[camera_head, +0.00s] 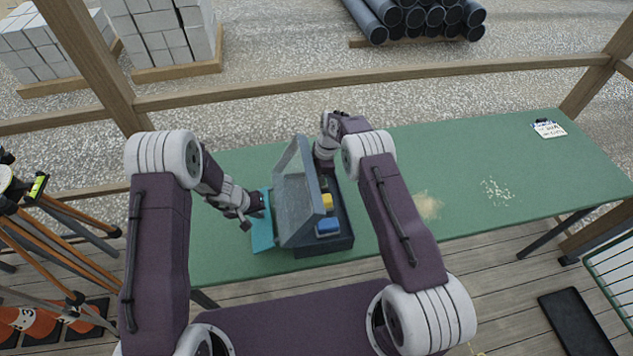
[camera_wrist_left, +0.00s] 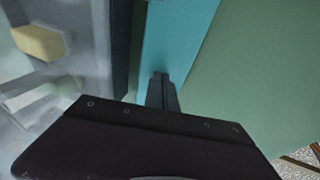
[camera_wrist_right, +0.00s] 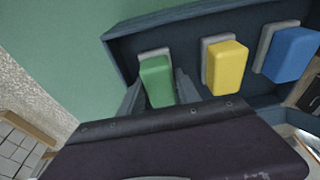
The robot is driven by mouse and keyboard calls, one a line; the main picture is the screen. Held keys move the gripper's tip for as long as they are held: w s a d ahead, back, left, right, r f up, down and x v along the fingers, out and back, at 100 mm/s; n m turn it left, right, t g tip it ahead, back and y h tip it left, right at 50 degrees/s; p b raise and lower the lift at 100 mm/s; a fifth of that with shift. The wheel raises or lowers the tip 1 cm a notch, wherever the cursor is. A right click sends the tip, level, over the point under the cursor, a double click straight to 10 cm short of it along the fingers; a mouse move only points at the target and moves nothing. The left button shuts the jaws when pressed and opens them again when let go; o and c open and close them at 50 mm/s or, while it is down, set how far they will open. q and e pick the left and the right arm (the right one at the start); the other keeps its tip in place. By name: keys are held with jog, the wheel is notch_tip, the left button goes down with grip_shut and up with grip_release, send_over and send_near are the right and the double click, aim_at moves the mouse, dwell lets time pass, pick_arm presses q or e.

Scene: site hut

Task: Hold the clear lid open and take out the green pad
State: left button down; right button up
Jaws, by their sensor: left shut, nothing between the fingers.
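The dark blue-grey box (camera_head: 345,236) stands on the green table with its clear lid (camera_head: 293,205) raised at a tilt. The lid also shows at the left of the left wrist view (camera_wrist_left: 30,95). My left gripper (camera_head: 262,206) is shut and empty, beside the lid over a teal mat (camera_head: 262,236). The green pad (camera_wrist_right: 157,82) sits in a grey holder in the box, beside the yellow pad (camera_wrist_right: 227,68) and the blue pad (camera_wrist_right: 291,53). My right gripper (camera_wrist_right: 156,90) is open, its fingers either side of the green pad. In the head view my right arm hides that pad.
The green table (camera_head: 455,180) is mostly clear to the right, with a sandy patch (camera_head: 428,205), pale crumbs (camera_head: 496,190) and a tag (camera_head: 549,129) at the far right. Tripod legs (camera_head: 50,240) and orange cones (camera_head: 40,322) stand left of the table. A wooden rail (camera_head: 400,78) runs behind.

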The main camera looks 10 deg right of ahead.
jog(key=c, duration=0.6)
jog(key=shift+o, duration=0.2)
